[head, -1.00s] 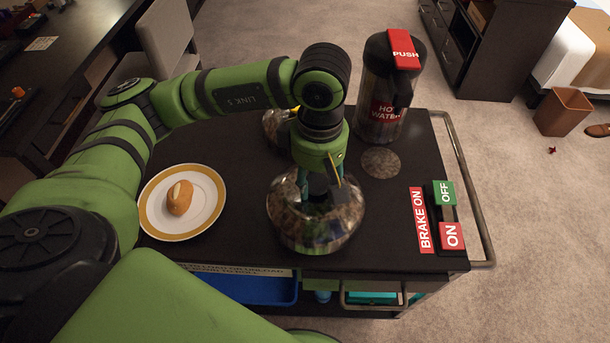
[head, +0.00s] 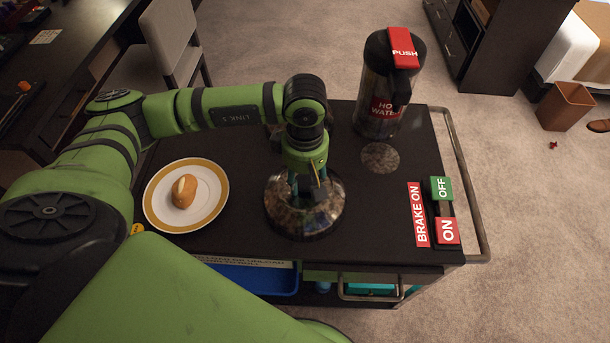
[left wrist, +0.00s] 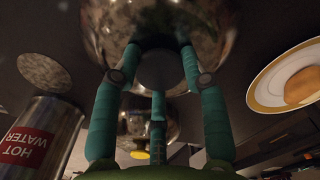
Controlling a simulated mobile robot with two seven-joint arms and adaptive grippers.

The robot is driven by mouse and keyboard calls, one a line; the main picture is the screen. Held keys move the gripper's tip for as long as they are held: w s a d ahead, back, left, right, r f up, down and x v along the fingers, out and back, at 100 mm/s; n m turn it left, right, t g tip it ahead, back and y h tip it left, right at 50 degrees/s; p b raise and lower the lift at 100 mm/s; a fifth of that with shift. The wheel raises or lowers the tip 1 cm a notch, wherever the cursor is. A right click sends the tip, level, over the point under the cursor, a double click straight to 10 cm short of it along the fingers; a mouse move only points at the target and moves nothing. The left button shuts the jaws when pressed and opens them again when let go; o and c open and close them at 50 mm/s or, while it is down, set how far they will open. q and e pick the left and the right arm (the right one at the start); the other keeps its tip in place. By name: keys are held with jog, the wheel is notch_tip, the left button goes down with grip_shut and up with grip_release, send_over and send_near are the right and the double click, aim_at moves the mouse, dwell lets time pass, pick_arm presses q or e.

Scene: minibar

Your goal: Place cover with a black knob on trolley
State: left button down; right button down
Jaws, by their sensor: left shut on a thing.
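The cover (head: 325,215) is a shiny, mirror-like dome at the middle of the dark trolley (head: 385,225), near its front edge. It is on the trolley top or just above it; I cannot tell which. My left gripper (head: 307,187) points down over the cover and is shut on its knob. In the left wrist view, teal fingers surround the dark knob (left wrist: 160,70), with the shiny cover (left wrist: 215,20) beyond it. The head view mostly hides the knob behind the gripper. My right gripper is not in view.
A plate (head: 220,202) with a bread roll (head: 184,191) lies left of the cover. A hot water flask (head: 378,110) stands at the back right, brake switches (head: 444,210) at the right. Another shiny dome with a yellow part (left wrist: 140,154) stands behind, mostly hidden in the head view.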

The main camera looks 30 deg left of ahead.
pick_arm(q)
jog(key=c, duration=0.7)
grip_release()
jog(key=shift+f, duration=0.1)
jog(key=shift+r, duration=0.3)
jog(key=shift+r+b, duration=1.2)
jog(key=shift+r, duration=4.7)
